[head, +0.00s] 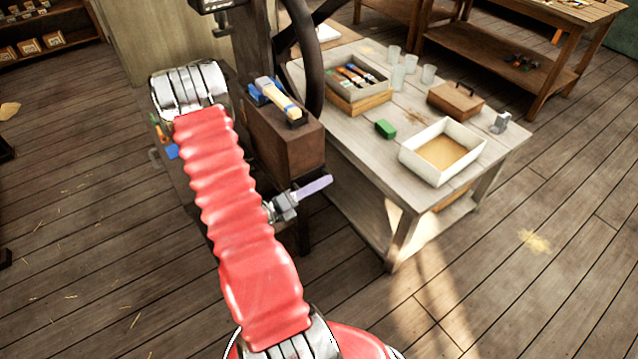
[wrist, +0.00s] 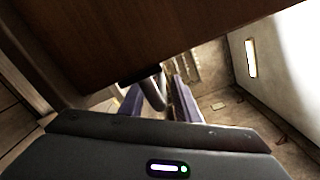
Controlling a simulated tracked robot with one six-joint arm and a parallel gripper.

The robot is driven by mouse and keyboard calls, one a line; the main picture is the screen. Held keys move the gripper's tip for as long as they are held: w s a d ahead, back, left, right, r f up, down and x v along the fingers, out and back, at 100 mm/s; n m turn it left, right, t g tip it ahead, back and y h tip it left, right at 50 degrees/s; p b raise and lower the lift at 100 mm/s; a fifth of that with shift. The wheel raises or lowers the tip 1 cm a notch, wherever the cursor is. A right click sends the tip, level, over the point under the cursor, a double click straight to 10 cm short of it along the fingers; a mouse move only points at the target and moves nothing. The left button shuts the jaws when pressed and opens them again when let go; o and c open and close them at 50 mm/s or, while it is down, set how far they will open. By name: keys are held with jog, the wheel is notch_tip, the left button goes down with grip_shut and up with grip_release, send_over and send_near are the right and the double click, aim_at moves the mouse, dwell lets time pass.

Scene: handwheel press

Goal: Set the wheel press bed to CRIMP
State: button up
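The wheel press shows in the head view with its dark handwheel (head: 312,62), dark column (head: 252,45) and brown box-like body (head: 285,142). A pale yellow block with blue parts (head: 278,98) sits on top of the body. My gripper (wrist: 157,86) is at the body's lower front, one purple finger showing in the head view. In the wrist view its two purple fingers stand apart, with a dark curved handle (wrist: 155,93) between them under a brown wooden surface (wrist: 150,35). A gap shows beside the right finger. No CRIMP mark is readable.
A wooden table (head: 480,165) stands right of the press. It holds a crate of coloured items (head: 358,100), a green block (head: 385,129), a white sand tray (head: 415,165), a brown case (head: 456,100) and several glasses. The floor in front is clear.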

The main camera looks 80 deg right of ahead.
jog(key=shift+c, duration=0.2)
grip_shut()
jog(key=shift+r, duration=0.1)
